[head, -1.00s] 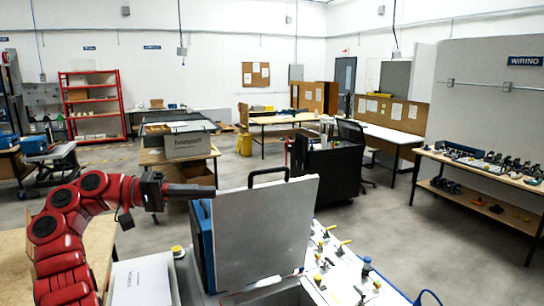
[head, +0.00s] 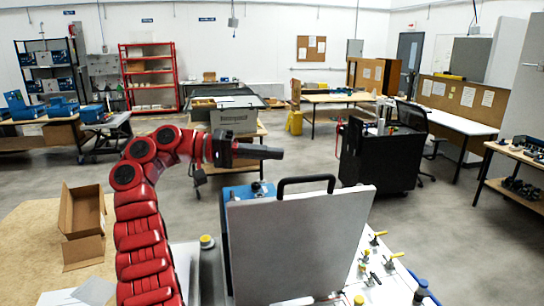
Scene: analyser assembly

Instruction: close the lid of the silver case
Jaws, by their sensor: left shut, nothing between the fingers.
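The silver case's lid (head: 298,245) stands open and upright as a grey panel in the lower middle, with a black handle (head: 305,180) on its top edge. The case body is mostly hidden behind the lid and cut off by the bottom edge. My left gripper (head: 280,153) is shut and empty. It points right, above and beyond the lid's top edge near the handle, and looks apart from it. My right gripper is not in view.
A blue box (head: 247,190) stands behind the lid. A white panel with valves (head: 378,262) lies right of it. An open cardboard box (head: 83,222) sits on the wooden table at left. A black cart (head: 377,160) stands further back.

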